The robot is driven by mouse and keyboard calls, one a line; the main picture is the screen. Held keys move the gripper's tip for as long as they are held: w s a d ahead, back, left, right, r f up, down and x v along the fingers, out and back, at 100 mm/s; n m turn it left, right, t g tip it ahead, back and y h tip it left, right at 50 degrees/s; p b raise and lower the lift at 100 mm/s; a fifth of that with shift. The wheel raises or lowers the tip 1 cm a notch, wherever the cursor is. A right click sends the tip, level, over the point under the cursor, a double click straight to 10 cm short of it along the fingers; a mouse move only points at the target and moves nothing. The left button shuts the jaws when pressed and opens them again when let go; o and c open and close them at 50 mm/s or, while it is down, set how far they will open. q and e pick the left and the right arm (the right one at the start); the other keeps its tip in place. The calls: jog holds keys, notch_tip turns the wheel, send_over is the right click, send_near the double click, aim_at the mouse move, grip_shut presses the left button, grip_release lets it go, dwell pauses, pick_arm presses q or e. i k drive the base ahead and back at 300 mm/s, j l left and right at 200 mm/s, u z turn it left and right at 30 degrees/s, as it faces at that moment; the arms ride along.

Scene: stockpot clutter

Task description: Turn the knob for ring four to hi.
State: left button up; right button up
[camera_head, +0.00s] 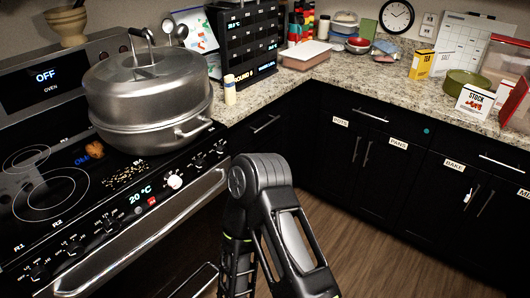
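The stove (110,200) fills the left side, with a row of knobs along its sloped front panel. R1 and R2 are readable on the cooktop; I cannot clearly read which knob belongs to ring four. A large lidded steel stockpot (150,100) stands on the right part of the cooktop and hides rings there. One of my arms shows at the bottom middle as dark links. Neither gripper is in view.
The oven handle (145,235) runs below the knobs. The stockpot's handle (195,128) reaches towards the panel. A small cream bottle (229,92) stands on the counter. The floor on the right is clear.

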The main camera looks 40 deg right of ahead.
aim_at(220, 151)
jog(key=z, duration=1.45)
jog(key=i+j, duration=0.8)
jog(key=j, duration=0.15)
